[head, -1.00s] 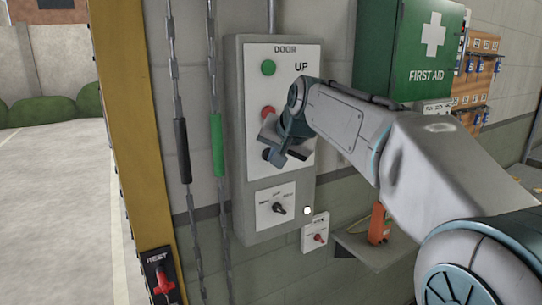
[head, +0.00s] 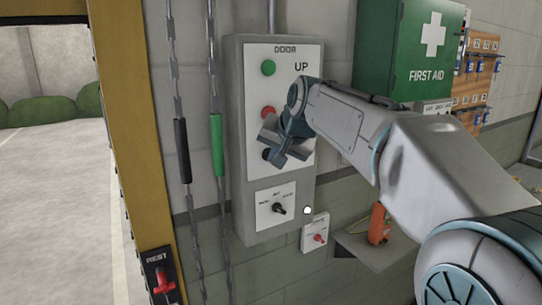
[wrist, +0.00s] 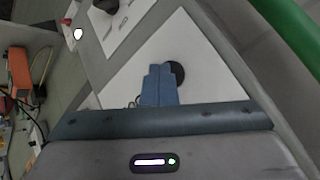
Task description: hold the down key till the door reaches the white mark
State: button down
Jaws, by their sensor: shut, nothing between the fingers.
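The grey door control box (head: 236,140) hangs on the wall, with a green UP button (head: 268,68), a red button (head: 267,112) and a black lower button (head: 266,155). My gripper (head: 272,158) is shut and empty in front of the black button, partly covering it and its label. In the wrist view the closed fingertips (wrist: 160,72) overlap the edge of the black button (wrist: 176,73); whether they press it I cannot tell. A band across the top left of the doorway (head: 15,12) looks like the door's lower edge. I cannot make out a white mark on the frame.
Hanging chains (head: 215,90) with black and green sleeves run left of the box, beside the yellow door post (head: 130,130). A selector knob (head: 279,208) sits low on the box. A first aid cabinet (head: 425,50) and a small shelf (head: 375,250) are at the right.

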jog(key=shift+s+d, duration=0.1)
jog(key=shift+s, duration=0.05)
jog(key=shift+s+d+b, duration=0.3)
jog(key=shift+s+b, duration=0.15)
jog(key=shift+s, duration=0.05)
jog(key=s+d+b, duration=0.1)
jog(key=s, duration=0.1)
jog(key=s+d+b, duration=0.1)
jog(key=s+d, duration=0.1)
jog(key=shift+s, duration=0.1)
dwell(0.5)
